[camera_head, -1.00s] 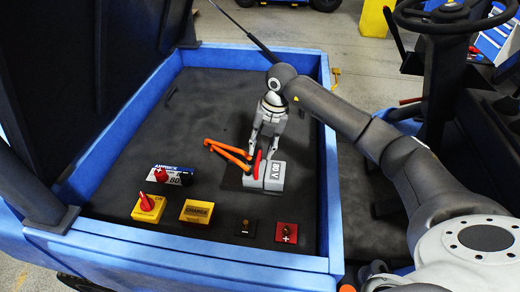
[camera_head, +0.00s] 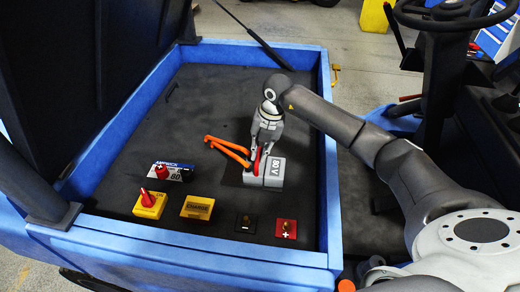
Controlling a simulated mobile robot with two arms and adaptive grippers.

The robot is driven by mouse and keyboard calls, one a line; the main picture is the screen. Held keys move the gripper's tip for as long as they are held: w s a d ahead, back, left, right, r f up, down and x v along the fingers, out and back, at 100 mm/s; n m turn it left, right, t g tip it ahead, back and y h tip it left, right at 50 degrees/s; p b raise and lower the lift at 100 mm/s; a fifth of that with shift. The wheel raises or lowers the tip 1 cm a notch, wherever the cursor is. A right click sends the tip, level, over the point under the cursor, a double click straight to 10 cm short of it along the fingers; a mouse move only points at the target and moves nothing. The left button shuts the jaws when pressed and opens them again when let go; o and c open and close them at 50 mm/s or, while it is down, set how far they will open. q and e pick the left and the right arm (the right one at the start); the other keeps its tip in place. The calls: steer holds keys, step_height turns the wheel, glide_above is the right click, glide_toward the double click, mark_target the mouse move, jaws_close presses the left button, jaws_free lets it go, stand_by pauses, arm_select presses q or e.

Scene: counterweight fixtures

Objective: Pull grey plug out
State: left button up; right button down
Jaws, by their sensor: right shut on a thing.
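The grey plug (camera_head: 272,178), a block marked 80 V, sits on the dark floor of the blue-walled compartment. Orange cables (camera_head: 228,148) run from its back left side, and a red part shows at its left end. My right gripper (camera_head: 259,152) reaches down from above and is shut at the back left of the plug, by the red part. Its fingertips partly hide what they grip. I cannot tell whether the plug is clear of its socket. My left gripper is not in view.
A yellow box with a red switch (camera_head: 150,204), a yellow charge block (camera_head: 197,207), a dark minus terminal (camera_head: 245,224) and a red plus terminal (camera_head: 286,228) stand along the front. A labelled white-and-blue block (camera_head: 175,172) lies behind them. The blue rim (camera_head: 190,246) surrounds the compartment.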

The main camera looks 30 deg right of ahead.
mark_target(246, 163)
steer(key=w+a, duration=0.1)
steer(key=w+a+b, duration=0.1)
steer(key=a, duration=0.1)
steer(key=shift+w+a, duration=0.1)
steer(key=shift+w, duration=0.15)
steer(key=shift+w+a, duration=0.15)
steer(key=shift+a, duration=0.1)
steer(key=c, duration=1.5)
jaws_free()
steer(key=shift+d, duration=0.1)
steer(key=r, duration=0.4)
steer(key=s+d+r, duration=0.1)
steer(key=r, duration=0.3)
steer(key=d+r, duration=0.1)
steer(key=r, duration=0.3)
steer(key=shift+s, duration=0.3)
